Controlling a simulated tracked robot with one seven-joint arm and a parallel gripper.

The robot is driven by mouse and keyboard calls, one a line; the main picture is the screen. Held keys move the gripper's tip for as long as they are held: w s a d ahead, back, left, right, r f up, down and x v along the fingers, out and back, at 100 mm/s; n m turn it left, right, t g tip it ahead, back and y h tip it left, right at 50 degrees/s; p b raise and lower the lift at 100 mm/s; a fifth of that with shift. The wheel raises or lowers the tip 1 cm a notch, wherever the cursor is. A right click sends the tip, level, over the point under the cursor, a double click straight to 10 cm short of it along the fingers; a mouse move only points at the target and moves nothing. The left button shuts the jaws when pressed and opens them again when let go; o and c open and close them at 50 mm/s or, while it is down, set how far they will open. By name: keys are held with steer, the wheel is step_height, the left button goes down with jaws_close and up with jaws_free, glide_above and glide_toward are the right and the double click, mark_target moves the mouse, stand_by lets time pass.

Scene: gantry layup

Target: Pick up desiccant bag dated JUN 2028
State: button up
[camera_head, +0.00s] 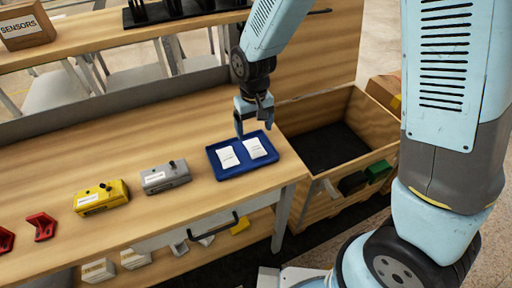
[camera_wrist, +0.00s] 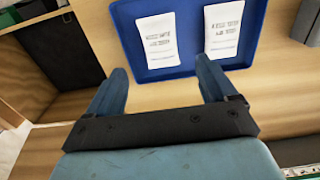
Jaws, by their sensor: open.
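Two white desiccant bags lie flat, side by side, in a blue tray (camera_head: 238,172) on the wooden bench. In the head view one is on the left (camera_head: 228,157) and one on the right (camera_head: 255,148). The wrist view also shows the tray (camera_wrist: 192,62), with a left bag (camera_wrist: 158,42) and a right bag (camera_wrist: 223,30). Both carry small dark print; I cannot read a date on either. My gripper (camera_head: 254,129) is open and empty above the tray, fingers pointing down. In the wrist view its fingers (camera_wrist: 161,68) reach to the tray's near edge.
A grey box (camera_head: 166,178), a yellow box (camera_head: 101,198) and red brackets (camera_head: 42,226) stand left of the tray. An open wooden crate (camera_head: 345,105) with a dark floor is to the right. A raised shelf (camera_head: 110,35) runs behind. Bare bench surrounds the tray.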

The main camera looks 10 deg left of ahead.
mark_target(254, 143)
steer(key=shift+w+a+f, duration=0.1)
steer(key=shift+f, duration=3.25)
steer(key=shift+c, duration=0.5)
steer(key=c, duration=1)
